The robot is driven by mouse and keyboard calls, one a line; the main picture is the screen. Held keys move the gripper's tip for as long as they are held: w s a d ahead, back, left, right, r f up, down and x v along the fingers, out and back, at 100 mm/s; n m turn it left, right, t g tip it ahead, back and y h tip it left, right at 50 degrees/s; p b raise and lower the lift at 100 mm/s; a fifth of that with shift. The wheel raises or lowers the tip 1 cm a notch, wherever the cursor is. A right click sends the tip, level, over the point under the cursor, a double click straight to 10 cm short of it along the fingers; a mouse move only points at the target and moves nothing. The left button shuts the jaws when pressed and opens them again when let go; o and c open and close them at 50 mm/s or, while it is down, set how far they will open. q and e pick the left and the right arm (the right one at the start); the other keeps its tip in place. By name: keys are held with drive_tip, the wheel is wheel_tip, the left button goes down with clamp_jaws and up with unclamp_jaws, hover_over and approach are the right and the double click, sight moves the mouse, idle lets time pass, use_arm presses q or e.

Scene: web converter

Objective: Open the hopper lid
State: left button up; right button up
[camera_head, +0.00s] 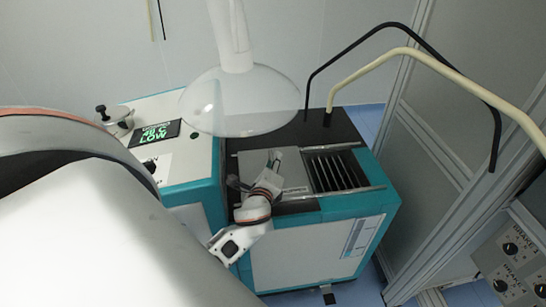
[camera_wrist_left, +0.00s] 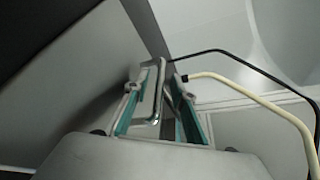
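The hopper is the right part of a teal-edged machine. A flat grey plate (camera_head: 258,166), which looks like its lid, covers the left of the top between two metal rails. Dark slats (camera_head: 336,172) show uncovered to its right. My left gripper (camera_head: 272,162) is over this plate, partly hidden by its own wrist. In the left wrist view its two fingers (camera_wrist_left: 158,88) stand apart on either side of a grey, round-cornered piece (camera_wrist_left: 150,92). A narrow gap seems to show beside the right finger; I cannot tell whether the piece is held. My right gripper is not in view.
A clear dome on a white pipe (camera_head: 240,100) hangs close above the plate. A black hose (camera_head: 345,52) and a cream hose (camera_head: 450,72) arch at the back right. A green-text display (camera_head: 155,133) is at the left. A grey cabinet stands at the right.

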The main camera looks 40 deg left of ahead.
use_arm(q)
wheel_tip(320, 180, up, 10)
drive_tip(key=shift+r, duration=0.1)
idle(0.4)
idle(0.5)
